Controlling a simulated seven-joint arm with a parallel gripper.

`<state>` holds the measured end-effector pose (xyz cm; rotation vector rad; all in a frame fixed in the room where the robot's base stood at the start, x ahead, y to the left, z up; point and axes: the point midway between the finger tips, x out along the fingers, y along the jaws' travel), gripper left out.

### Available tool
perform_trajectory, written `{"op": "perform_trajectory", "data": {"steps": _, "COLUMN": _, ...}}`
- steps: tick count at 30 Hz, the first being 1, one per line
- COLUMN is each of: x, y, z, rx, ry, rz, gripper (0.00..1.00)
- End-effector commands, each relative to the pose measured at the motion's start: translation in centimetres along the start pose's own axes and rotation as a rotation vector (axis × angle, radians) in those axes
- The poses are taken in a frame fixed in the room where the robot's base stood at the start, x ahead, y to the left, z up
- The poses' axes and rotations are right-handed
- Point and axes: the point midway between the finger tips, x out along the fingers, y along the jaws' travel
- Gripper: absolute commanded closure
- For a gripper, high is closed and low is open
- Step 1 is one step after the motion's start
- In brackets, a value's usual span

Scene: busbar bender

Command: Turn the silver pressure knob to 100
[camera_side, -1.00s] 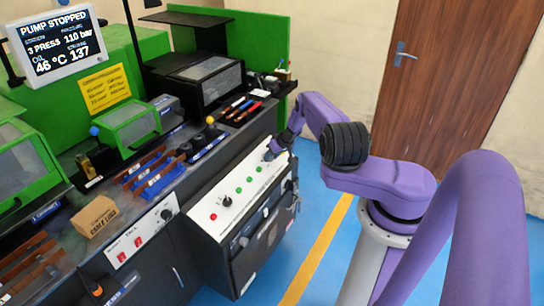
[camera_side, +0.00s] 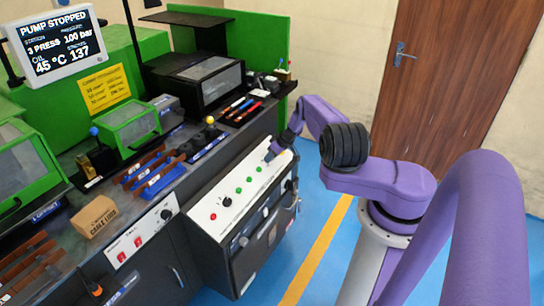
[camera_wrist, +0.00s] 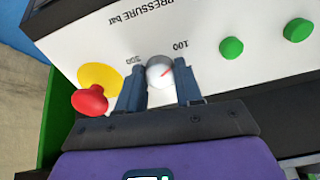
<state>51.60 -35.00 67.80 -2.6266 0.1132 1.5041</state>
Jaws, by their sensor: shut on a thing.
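The silver pressure knob (camera_wrist: 158,72) sits on the white panel (camera_wrist: 200,22) under the upside-down word PRESSURE bar. Its red pointer line slants up and right, toward the printed 100. My gripper (camera_wrist: 160,76) is shut on the knob, with one dark finger on each side. In the side view my gripper (camera_side: 276,150) is at the upper right end of the white control panel (camera_side: 203,215), and the knob is hidden there. The display screen (camera_side: 60,42) reads PUMP STOPPED, 3 PRESS, 100 bar, 45 °C and 137.
A red mushroom button (camera_wrist: 90,99) on a yellow base stands close left of my fingers in the wrist view. Green buttons (camera_wrist: 231,47) lie to the right. A black selector (camera_side: 227,201) is on the same panel. Blue floor (camera_side: 315,215) is open in front of the bench.

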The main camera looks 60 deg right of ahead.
Motion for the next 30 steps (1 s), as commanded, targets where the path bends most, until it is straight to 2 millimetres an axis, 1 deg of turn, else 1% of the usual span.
{"op": "perform_trajectory", "data": {"steps": 1, "x": 0.1, "y": -0.1, "z": 0.1, "rx": -0.003, "ry": -0.003, "rz": -0.002, "gripper": 0.95}}
{"op": "perform_trajectory", "data": {"steps": 2, "x": 0.1, "y": -0.1, "z": 0.1, "rx": -0.003, "ry": -0.003, "rz": -0.001, "gripper": 0.58}}
{"op": "perform_trajectory", "data": {"steps": 3, "x": 0.1, "y": -0.1, "z": 0.1, "rx": -0.003, "ry": -0.003, "rz": -0.001, "gripper": 0.45}}
{"op": "perform_trajectory", "data": {"steps": 4, "x": 0.1, "y": -0.1, "z": 0.1, "rx": -0.003, "ry": -0.003, "rz": -0.001, "gripper": 0.39}}
{"op": "perform_trajectory", "data": {"steps": 13, "x": 0.0, "y": 0.0, "z": 0.0, "rx": -0.001, "ry": -0.001, "rz": 0.000, "gripper": 0.39}}
{"op": "perform_trajectory", "data": {"steps": 17, "x": -0.5, "y": 0.0, "z": -0.1, "rx": -0.001, "ry": 0.000, "rz": 0.000, "gripper": 0.39}}
{"op": "perform_trajectory", "data": {"steps": 23, "x": -2.5, "y": 0.0, "z": -0.1, "rx": 0.000, "ry": 0.000, "rz": 0.001, "gripper": 0.39}}
{"op": "perform_trajectory", "data": {"steps": 30, "x": -6.2, "y": 0.0, "z": -0.1, "rx": -0.001, "ry": 0.000, "rz": 0.000, "gripper": 0.39}}
